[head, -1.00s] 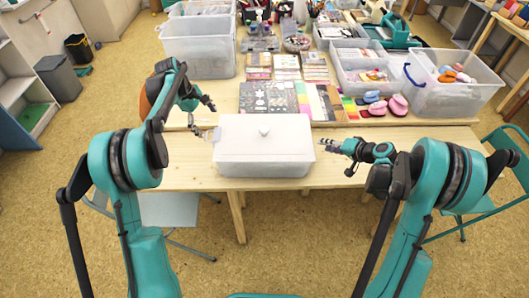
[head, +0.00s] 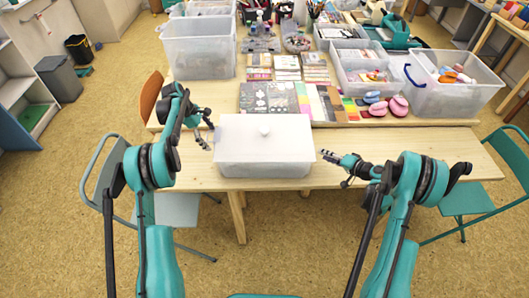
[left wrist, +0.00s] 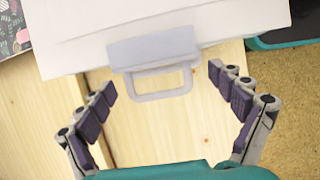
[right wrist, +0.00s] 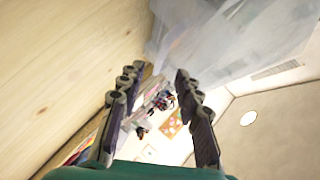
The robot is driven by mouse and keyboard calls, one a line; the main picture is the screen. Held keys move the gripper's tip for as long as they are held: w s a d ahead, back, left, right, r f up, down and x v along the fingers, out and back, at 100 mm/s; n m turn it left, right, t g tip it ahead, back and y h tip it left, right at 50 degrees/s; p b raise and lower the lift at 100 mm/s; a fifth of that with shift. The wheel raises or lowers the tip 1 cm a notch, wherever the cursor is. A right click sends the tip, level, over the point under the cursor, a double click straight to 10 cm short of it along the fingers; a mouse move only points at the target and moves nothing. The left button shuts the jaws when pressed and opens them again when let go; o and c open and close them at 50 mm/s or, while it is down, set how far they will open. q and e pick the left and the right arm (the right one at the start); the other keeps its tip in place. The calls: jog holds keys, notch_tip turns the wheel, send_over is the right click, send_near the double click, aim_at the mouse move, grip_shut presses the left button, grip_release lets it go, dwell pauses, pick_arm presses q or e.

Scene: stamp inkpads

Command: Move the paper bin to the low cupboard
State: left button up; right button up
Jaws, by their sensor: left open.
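A whitish translucent lidded bin (head: 264,160), likely the paper bin, sits on the wooden table with a round knob on its lid. My left gripper (head: 208,130) is open beside its left end. In the left wrist view the bin's pale loop handle (left wrist: 160,84) lies between the spread fingers of my left gripper (left wrist: 162,88), which are apart from it. My right gripper (head: 334,169) is open and empty just off the bin's right end. The right wrist view shows its fingers (right wrist: 161,74) spread below a translucent wall. A low open shelf unit (head: 22,85) at far left may be the low cupboard.
Behind the bin lie printed sheets (head: 270,98), colour strips and pink stampers (head: 398,104). Clear tubs (head: 199,60) stand further back. Chairs (head: 110,185) flank the table. A grey waste bin (head: 58,80) stands on the floor at left; the floor between is mostly clear.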

pick_arm(q)
jog(key=x, duration=0.6)
pick_arm(e)
jog(key=x, duration=0.6)
jog(key=shift+s, duration=0.1)
pick_arm(q)
jog(key=shift+r, duration=0.1)
jog(key=c, duration=0.9)
pick_arm(e)
grip_shut()
pick_arm(q)
jog(key=c, duration=1.1)
pick_arm(e)
jog(key=shift+r, duration=0.1)
